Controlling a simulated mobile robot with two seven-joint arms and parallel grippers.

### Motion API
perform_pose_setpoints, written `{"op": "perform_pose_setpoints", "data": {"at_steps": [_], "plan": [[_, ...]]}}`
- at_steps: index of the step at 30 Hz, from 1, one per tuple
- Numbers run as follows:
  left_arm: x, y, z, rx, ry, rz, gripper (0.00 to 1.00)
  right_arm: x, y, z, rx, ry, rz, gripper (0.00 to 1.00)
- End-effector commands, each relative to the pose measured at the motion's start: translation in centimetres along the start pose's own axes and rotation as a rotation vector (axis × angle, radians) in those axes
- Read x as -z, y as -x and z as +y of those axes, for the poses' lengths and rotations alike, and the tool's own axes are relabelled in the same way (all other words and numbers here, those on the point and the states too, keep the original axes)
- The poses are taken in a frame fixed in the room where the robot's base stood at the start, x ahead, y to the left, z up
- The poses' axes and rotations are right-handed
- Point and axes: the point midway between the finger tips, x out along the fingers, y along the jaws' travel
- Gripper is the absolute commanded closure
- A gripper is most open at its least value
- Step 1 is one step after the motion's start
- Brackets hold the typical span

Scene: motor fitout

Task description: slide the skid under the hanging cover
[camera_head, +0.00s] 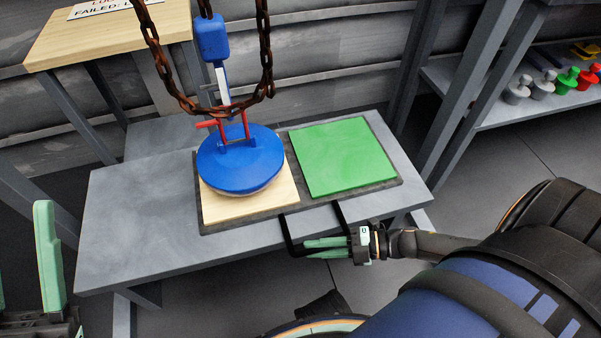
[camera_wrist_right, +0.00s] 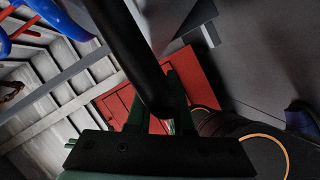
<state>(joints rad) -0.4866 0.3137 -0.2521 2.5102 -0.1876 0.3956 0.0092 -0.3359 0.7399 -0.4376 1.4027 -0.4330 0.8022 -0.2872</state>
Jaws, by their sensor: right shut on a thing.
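The skid (camera_head: 384,184) is a dark flat board on the grey bench, with a pale wood pad (camera_head: 222,211) on its left half and a green pad (camera_head: 343,157) on its right. A black handle (camera_head: 291,232) sticks out from its front edge. The round blue cover (camera_head: 238,163) with red uprights is over the wood pad, below a blue hoist; I cannot tell whether it touches. My right gripper (camera_head: 325,247) is shut on the handle, which also crosses the right wrist view (camera_wrist_right: 128,50). My left gripper (camera_head: 24,265) is open and empty at lower left, partly cut off.
The grey bench (camera_head: 130,215) has free room left of the skid. A rusty chain (camera_head: 265,50) loops down close behind the cover. A wooden table (camera_head: 110,38) with a sign stands at back left. A shelf (camera_head: 530,112) with coloured weights is at right.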

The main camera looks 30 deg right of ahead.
Motion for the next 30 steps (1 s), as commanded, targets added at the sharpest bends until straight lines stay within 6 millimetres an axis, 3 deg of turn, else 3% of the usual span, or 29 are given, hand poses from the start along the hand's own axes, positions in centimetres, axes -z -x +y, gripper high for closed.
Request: {"op": "perform_pose_setpoints", "data": {"at_steps": [13,14,21,30], "plan": [[0.04,-0.06,-0.10,0.006,0.002,0.001,0.54,-0.42,0.76,-0.02,0.002,-0.001,-0.005,1.00],[0.05,-0.07,-0.10,0.006,0.002,0.001,0.54,-0.43,0.77,-0.02,0.003,-0.001,-0.005,0.79],[0.04,-0.06,-0.09,0.006,0.002,0.001,0.54,-0.32,0.62,-0.02,0.001,-0.001,-0.003,0.52],[0.08,-0.11,-0.11,0.006,0.002,0.001,0.54,-0.22,0.70,0.00,0.001,-0.001,-0.001,0.50]]}}
